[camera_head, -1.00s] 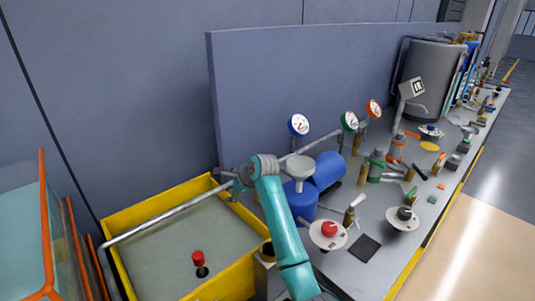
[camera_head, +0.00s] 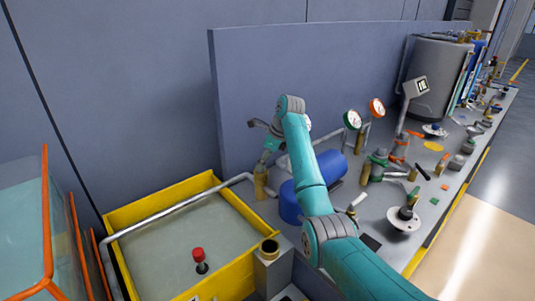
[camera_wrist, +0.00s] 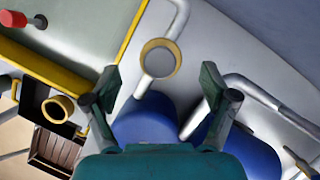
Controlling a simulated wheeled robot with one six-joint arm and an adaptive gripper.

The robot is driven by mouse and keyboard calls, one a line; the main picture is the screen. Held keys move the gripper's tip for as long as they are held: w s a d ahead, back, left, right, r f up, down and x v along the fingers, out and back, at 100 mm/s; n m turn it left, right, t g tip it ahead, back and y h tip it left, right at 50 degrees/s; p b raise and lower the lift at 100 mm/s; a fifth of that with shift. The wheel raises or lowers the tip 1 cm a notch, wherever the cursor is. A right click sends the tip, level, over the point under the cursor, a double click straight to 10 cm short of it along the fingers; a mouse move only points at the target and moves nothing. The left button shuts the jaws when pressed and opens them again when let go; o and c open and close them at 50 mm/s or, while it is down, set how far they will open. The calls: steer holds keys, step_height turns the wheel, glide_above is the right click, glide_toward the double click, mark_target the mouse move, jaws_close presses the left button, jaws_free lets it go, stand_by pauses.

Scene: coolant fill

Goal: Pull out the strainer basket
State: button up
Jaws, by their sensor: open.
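My gripper (camera_head: 264,130) is raised over the bench's near left end. In the wrist view its two fingers stand wide apart (camera_wrist: 158,88) with nothing between them. A brass cylinder (camera_head: 261,182) stands upright at the pipe, below my gripper. In the wrist view it is a brass ring with a grey inside (camera_wrist: 160,57), just beyond the fingertips and apart from them. A second brass cup (camera_head: 270,248) sits on a grey box beside the tank; it also shows in the wrist view (camera_wrist: 57,108). I cannot tell which brass part holds the strainer basket.
A yellow-rimmed tank (camera_head: 130,210) of greyish liquid with a red-topped float (camera_head: 198,256) lies left. A grey pipe (camera_head: 185,208) crosses it. A blue motor-like body (camera_head: 325,168) is right of the brass cylinder. Gauges (camera_head: 352,119) and valves crowd the bench; a grey panel stands behind.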

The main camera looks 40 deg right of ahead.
steer(key=shift+x, duration=3.2)
steer(key=c, duration=1.3)
steer(key=shift+r, duration=0.45)
steer(key=shift+r, duration=3.65)
